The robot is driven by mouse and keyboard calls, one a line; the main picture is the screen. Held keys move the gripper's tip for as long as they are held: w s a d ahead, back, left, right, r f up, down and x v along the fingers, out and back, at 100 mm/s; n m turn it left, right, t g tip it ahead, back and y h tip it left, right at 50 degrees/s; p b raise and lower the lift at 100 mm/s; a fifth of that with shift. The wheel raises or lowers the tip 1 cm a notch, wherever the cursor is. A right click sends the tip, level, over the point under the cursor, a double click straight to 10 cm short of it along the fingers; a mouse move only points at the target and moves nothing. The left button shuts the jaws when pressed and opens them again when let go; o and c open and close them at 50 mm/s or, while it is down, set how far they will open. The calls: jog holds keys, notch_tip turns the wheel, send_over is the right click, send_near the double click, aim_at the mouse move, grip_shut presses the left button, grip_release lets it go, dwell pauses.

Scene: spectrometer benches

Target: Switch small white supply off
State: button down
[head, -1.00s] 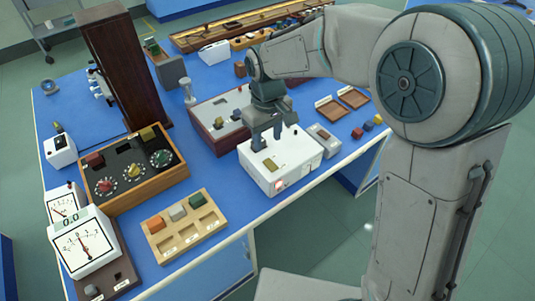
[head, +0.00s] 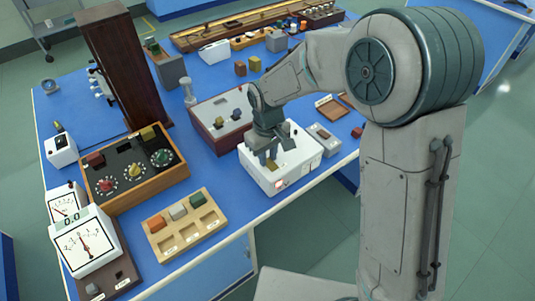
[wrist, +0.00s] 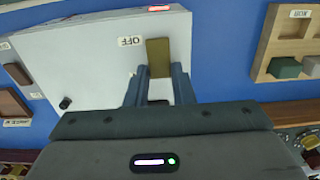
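The small white supply (head: 264,179) is a white box near the front edge of the blue bench. A red light (wrist: 158,8) glows on its front face. Its brass-coloured switch lever (wrist: 158,50) shows in the wrist view, beside a label reading OFF (wrist: 129,41). My gripper (head: 267,155) is pointing down over the top of the box. In the wrist view, the two fingers (wrist: 159,74) stand on either side of the lever, with a gap about as wide as the lever, and appear closed on it. The lever's lower part is partly hidden by the fingers.
A wooden tray with coloured blocks (head: 160,240) lies to the left. A dark red box (head: 206,140) stands behind the supply, and a small grey box (head: 325,140) stands to its right. A wooden case with knobs (head: 112,204) and white meters (head: 85,242) are farther left.

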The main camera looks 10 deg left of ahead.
aim_at(274, 167)
jog(key=shift+d+f+t+y+b, duration=0.2)
jog(key=shift+t+y+b, duration=0.15)
jog(key=shift+b, duration=0.8)
jog(key=shift+s+r+t+y+b, duration=0.15)
jog(key=shift+r+t+y+b, duration=0.15)
jog(key=shift+b, duration=0.2)
jog(key=c, duration=1.2)
grip_release()
jog(key=shift+c, duration=0.2)
notch_tip(274, 167, up, 14)
jog(key=s+d, duration=0.1)
jog(key=shift+s+d+f, duration=0.2)
jog(key=shift+d, duration=0.1)
